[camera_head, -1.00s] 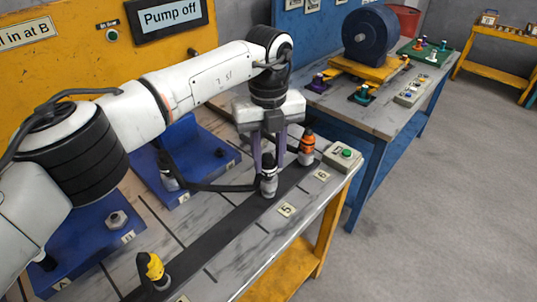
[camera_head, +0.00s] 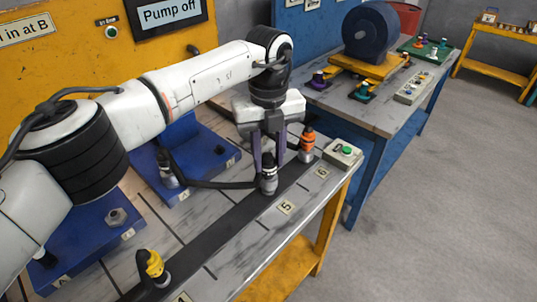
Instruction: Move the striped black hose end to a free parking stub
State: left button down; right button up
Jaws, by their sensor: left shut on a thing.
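The striped black hose end (camera_head: 268,181) stands upright on the dark strip by the label 5, with its black hose (camera_head: 222,185) running left to a fitting (camera_head: 168,172) on a blue block. My left gripper (camera_head: 268,158) points down from above, its purple-grey fingers shut on the hose end. Whether the hose end sits on a stub or just above it is hidden. An orange-capped hose end (camera_head: 307,145) stands on the strip by the label 6. A yellow-capped one (camera_head: 152,268) stands at the near left of the strip. My right gripper is not in view.
Blue blocks (camera_head: 205,150) with ports fill the back of the bench. A grey box with a green button (camera_head: 343,153) sits at the right end. A second table (camera_head: 385,118) carries a dark blue motor (camera_head: 370,38). The strip between the yellow and striped ends looks clear.

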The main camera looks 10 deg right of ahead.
pick_arm(q)
jog(key=shift+f, duration=0.4)
jog(key=c, duration=1.3)
grip_release()
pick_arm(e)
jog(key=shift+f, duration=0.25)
pick_arm(q)
jog(key=shift+o, duration=0.2)
jog(key=shift+r+p, duration=1.8)
jog(key=shift+r, duration=1.15)
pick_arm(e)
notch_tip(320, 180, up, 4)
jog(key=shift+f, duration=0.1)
pick_arm(q)
jog(key=shift+w+r, duration=0.1)
jog(key=shift+r, duration=0.75)
notch_tip(320, 180, up, 9)
jog(key=shift+f, duration=0.15)
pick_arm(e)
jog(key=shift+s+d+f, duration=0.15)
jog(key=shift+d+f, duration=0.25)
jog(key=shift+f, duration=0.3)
